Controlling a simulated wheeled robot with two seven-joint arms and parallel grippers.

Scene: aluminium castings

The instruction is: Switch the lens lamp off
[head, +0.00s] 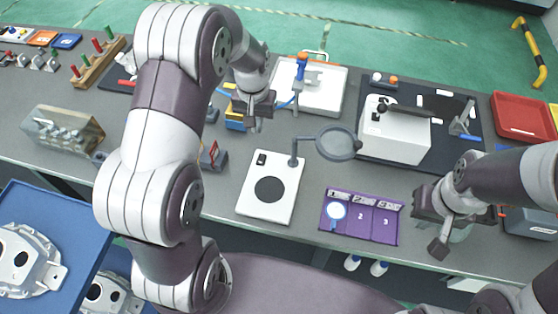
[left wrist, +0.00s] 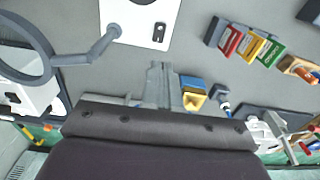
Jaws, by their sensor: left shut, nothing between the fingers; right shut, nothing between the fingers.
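The lens lamp has a white base plate (head: 283,205) with a black disc (head: 269,190) and a small black switch (head: 261,159) at its far left corner. A grey jointed arm holds its round lens (head: 336,144) to the right of the base. In the left wrist view the switch (left wrist: 158,33) and lens (left wrist: 20,50) also show. I cannot tell whether the lamp is lit. My left gripper (head: 256,124) is shut and empty, beyond the base and apart from the switch; its fingers (left wrist: 160,72) show in the wrist view. My right gripper (head: 430,232) is shut and empty at the right.
A purple mat (head: 370,236) with numbered fields lies right of the lamp. A white machine (head: 395,130) stands behind it on a dark mat. A white tray (head: 325,95) is at the back. Bare table surrounds the base.

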